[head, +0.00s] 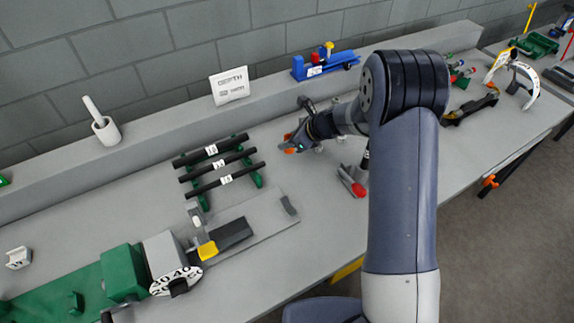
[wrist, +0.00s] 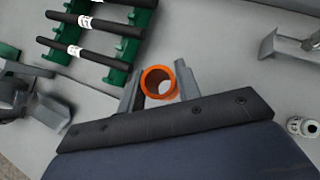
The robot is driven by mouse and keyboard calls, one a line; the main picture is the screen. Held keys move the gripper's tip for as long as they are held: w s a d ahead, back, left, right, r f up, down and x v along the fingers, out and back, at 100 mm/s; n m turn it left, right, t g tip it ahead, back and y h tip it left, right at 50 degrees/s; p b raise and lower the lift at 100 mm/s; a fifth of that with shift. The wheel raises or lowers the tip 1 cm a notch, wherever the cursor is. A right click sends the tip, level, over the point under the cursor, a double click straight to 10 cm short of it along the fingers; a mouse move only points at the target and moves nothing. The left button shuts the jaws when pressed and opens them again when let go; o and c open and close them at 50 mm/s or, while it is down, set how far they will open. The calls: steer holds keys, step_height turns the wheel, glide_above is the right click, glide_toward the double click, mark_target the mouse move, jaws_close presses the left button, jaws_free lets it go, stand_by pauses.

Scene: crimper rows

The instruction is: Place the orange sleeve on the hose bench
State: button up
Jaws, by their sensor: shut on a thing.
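My gripper (head: 296,140) is over the middle of the grey bench (head: 290,206). In the wrist view its two fingers are shut on the orange sleeve (wrist: 146,80), a short open tube seen end-on. The sleeve also shows as a small orange patch at my gripper in the head view (head: 289,150). I cannot tell its exact height above the bench. Several black hoses (head: 238,177) with white number labels lie across a green rack (head: 257,180), left of my gripper. The rack also shows at the upper left of the wrist view (wrist: 117,73).
A green crimping machine (head: 124,272) with a dial and a grey plate stands at the front left. A red-tipped grey piece (head: 358,188) lies right of the rack. A raised ledge at the back holds a white sign (head: 229,86) and a blue fixture (head: 326,66).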

step_height(320, 180, down, 9)
steer(key=shift+d+r+p, duration=0.1)
steer(key=shift+p, duration=0.4)
steer(key=shift+f+b, duration=0.25)
steer(key=shift+b, duration=0.05)
steer(key=o, duration=0.9)
steer(key=shift+r, duration=0.1)
steer(key=shift+o, duration=0.2)
steer(key=shift+r, duration=0.1)
steer(key=shift+d+r+p, duration=0.1)
steer(key=shift+r+p, duration=0.1)
steer(key=shift+p, duration=0.1)
steer(key=b+v, duration=0.1)
steer(key=v, duration=1)
steer(key=shift+d+r+b, duration=0.2)
steer(key=shift+b, duration=0.15)
steer(key=shift+o, duration=0.3)
steer(key=shift+s, duration=0.15)
